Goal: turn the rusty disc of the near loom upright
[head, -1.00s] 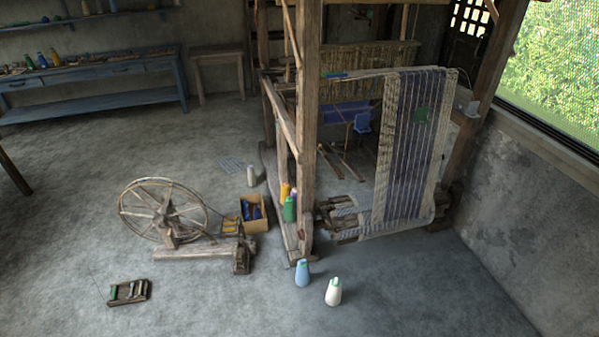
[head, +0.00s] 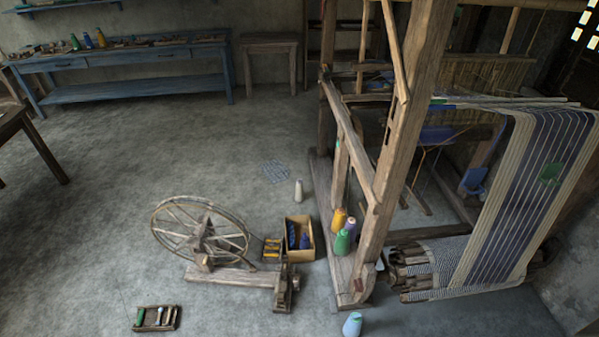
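The near wooden loom (head: 402,120) stands at the right in the head view, with striped blue-and-cream cloth (head: 525,190) hanging over its front. Its upright post and side beams face me. I cannot make out a rusty disc on it. Dark parts low by the cloth's right edge are too small and shaded to identify. Neither of my grippers is in view.
A spinning wheel (head: 200,232) stands on the floor left of the loom, beside a cardboard box (head: 305,255) of spools. A blue table (head: 140,92) is at the back. Open floor lies left.

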